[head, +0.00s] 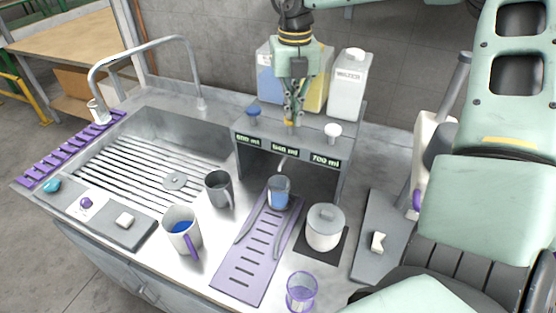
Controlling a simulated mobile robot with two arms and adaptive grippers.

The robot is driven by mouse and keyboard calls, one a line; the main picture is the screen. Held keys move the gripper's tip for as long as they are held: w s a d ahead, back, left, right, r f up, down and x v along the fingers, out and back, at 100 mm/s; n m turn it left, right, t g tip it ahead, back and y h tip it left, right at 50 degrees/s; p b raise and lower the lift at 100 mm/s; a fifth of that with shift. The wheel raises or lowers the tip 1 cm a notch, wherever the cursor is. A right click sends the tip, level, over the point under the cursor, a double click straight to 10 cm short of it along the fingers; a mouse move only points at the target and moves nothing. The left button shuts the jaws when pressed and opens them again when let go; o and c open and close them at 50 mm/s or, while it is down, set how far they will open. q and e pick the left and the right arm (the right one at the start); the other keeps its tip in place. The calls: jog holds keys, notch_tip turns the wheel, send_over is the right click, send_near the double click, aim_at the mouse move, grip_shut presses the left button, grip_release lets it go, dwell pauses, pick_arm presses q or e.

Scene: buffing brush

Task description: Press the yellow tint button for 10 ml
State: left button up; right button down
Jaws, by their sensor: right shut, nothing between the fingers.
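The dispenser (356,133) stands behind the sink counter with a blue button (253,110) at left and a white button (333,130) at right on its top. My right gripper (291,118) points down over the middle of this top, between those two buttons. It is shut and empty. The yellow tint button is hidden behind its fingertips, so I cannot tell if they touch it. Displays on the front read 600 ml at left and 700 ml at right; the middle display (286,149) is hard to read. A cup with blue liquid (279,193) stands below the middle. My left gripper is out of view.
Blue, yellow and white containers (348,88) stand behind the dispenser. A grey mug (217,187), a white mug with blue liquid (181,232), a lidded white pot (324,230) and a purple glass (301,291) stand on the counter. The sink is at left.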

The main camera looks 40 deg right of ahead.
jog(key=shift+f+b, duration=0.65)
jog(key=shift+f, duration=0.2)
jog(key=shift+r+p, duration=0.85)
jog(key=shift+r, duration=0.95)
jog(key=shift+r, duration=0.1)
jog(key=shift+r+p, duration=1.7)
jog(key=shift+r, duration=1.2)
